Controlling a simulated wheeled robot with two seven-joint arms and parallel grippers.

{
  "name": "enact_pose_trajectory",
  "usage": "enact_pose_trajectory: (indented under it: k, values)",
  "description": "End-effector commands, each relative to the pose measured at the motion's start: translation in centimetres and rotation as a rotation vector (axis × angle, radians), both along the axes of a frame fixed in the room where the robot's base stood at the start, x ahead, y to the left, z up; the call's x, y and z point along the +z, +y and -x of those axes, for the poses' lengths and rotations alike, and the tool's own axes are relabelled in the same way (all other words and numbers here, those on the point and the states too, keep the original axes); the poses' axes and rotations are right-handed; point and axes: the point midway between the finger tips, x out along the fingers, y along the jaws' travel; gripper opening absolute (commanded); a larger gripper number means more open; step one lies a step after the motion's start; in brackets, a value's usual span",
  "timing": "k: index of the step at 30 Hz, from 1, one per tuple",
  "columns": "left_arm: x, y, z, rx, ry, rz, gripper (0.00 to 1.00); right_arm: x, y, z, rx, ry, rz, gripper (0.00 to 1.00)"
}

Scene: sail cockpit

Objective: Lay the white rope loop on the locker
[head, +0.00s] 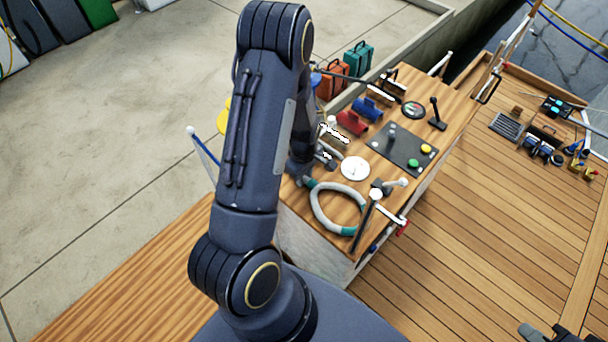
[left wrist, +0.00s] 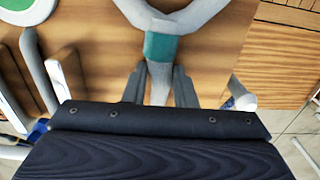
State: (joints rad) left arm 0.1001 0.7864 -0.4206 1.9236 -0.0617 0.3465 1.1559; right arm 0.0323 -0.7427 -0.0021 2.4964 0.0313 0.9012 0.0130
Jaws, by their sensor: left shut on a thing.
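The white rope loop (head: 322,217) is a pale ring with teal bands, over the near end of the wooden-topped locker (head: 455,100). In the left wrist view a teal band of the rope loop (left wrist: 161,47) lies just beyond my fingertips. My left gripper (head: 306,178) is shut on the rope at the loop's far-left side, partly hidden by my arm. In the left wrist view the rope passes between the fingers of the left gripper (left wrist: 159,75). The loop is at or close to the top; I cannot tell if it touches. A dark part of my right gripper (head: 548,332) shows at the bottom right edge.
A white disc (head: 355,168), a dark panel with coloured buttons (head: 405,150), red (head: 351,122) and blue (head: 367,109) items and a winch-handle-like tool (head: 366,218) crowd the locker top around the loop. Wooden decking (head: 470,240) lies to the right.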

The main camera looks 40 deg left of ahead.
Motion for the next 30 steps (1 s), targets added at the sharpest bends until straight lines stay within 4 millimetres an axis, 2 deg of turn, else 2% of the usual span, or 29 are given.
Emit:
enact_pose_trajectory:
  k: [1, 2, 6, 14, 18, 23, 30]
  values:
    - [-0.3, 0.0, 0.0, 0.000, 0.000, 0.000, 0.00, -0.3, 0.0, 0.0, 0.000, 0.000, 0.000, 0.00]
    - [-0.2, 0.0, 0.0, 0.000, 0.000, 0.000, 0.27, -0.2, 0.0, 0.0, 0.000, 0.000, 0.000, 0.00]
    - [-0.2, 0.0, 0.0, 0.000, 0.000, 0.000, 0.46, -0.2, 0.0, 0.0, 0.000, 0.000, 0.000, 0.00]
    - [-0.1, 0.0, 0.0, 0.000, 0.000, 0.000, 0.46, -0.1, 0.0, 0.0, 0.000, 0.000, 0.000, 0.00]
    - [0.7, 0.0, -0.1, 0.000, -0.002, -0.001, 0.46, 0.2, 0.0, 0.0, 0.000, 0.000, 0.000, 0.00]
    - [3.6, 0.0, -0.1, -0.001, -0.005, -0.001, 0.46, 0.5, 0.0, 0.0, 0.000, 0.000, 0.000, 0.00]
    - [8.8, 0.1, -0.1, -0.001, -0.005, -0.001, 0.46, 1.3, 0.0, 0.0, 0.000, 0.000, 0.000, 0.00]
